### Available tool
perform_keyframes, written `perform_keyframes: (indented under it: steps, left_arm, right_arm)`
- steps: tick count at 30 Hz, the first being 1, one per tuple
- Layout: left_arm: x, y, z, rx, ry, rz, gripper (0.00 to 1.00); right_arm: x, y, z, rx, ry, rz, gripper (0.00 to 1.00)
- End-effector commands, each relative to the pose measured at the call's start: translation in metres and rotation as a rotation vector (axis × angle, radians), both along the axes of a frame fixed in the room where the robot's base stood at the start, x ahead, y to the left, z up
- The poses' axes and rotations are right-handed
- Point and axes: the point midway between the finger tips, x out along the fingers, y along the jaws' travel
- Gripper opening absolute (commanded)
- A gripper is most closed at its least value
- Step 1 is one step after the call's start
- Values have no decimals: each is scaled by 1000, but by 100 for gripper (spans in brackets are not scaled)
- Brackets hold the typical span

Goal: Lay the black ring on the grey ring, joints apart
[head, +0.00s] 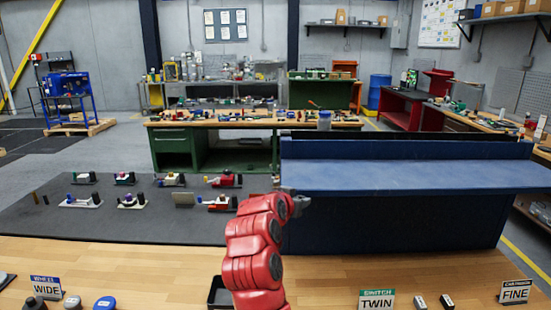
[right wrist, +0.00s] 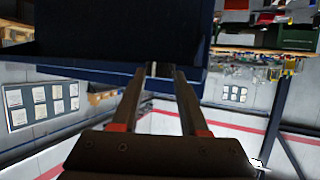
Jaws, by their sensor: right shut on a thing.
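One red arm of mine rises from the bottom middle in the head view and ends in front of the blue bench; its gripper is mostly hidden there. In the right wrist view my right gripper (right wrist: 152,70) has its two long fingers closing together at the tips, on a small thing that I cannot make out clearly. I cannot pick out the black ring or the grey ring in either view. My left gripper is not in view.
A wooden table edge with a WIDE sign (head: 46,287), a TWIN sign (head: 376,300) and a FINE sign (head: 514,292) runs along the front. A dark tray (head: 214,294) stands partly behind the arm. A blue bench (head: 400,178) blocks the right; several valve parts lie on a dark mat (head: 140,228).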

Motion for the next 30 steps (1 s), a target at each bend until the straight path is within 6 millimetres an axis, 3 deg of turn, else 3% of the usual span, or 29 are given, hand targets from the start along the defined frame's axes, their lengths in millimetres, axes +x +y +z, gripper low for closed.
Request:
perform_keyframes:
  steps: [1, 8, 14, 18, 24, 30]
  left_arm:
    - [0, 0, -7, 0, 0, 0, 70]
    - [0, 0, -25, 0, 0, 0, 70]
    - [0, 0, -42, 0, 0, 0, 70]
    - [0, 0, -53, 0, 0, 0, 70]
    - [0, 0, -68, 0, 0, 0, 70]
    - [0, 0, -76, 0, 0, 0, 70]
  right_arm:
    - [3, -11, -29, -1, 4, 7, 0]
    - [3, -60, -140, -2, 8, 71, 0]
    - [-22, -99, -229, -2, 5, 145, 0]
    - [-52, -117, -282, -1, 6, 209, 0]
    - [-104, -122, -341, -2, 8, 313, 0]
    - [-143, -114, -369, 0, 3, 394, 0]
